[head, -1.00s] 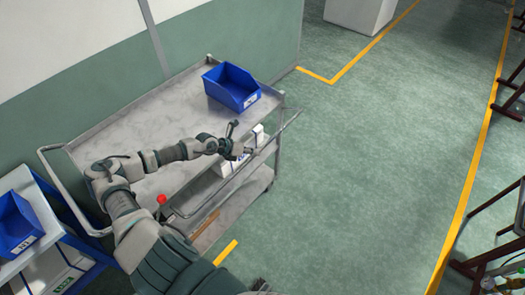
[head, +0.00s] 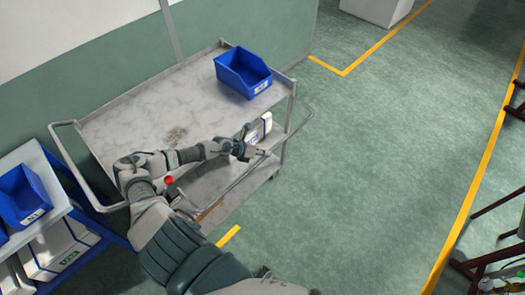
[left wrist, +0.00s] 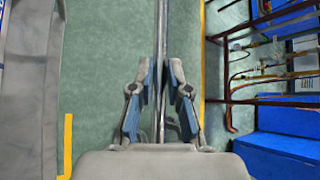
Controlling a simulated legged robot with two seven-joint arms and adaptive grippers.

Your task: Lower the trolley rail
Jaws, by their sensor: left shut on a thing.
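The grey metal trolley (head: 135,112) stands against the wall, with a flat top and a shelf below. Its thin rail (head: 300,126) runs along the near long side, out from the trolley and below the level of the top. My left gripper (head: 257,152) is shut on the rail toward its right part. In the left wrist view the rail (left wrist: 160,35) passes lengthwise between the two blue-padded fingers (left wrist: 161,85). My left forearm hides part of the rail and the trolley's near edge. A red knob (head: 169,180) shows beside my arm. My right gripper is not in view.
A blue bin (head: 243,75) stands on the trolley top. A rack with another blue bin (head: 22,195) stands at the left. Green floor (head: 390,150) is clear to the right, with dark racks beyond the yellow line.

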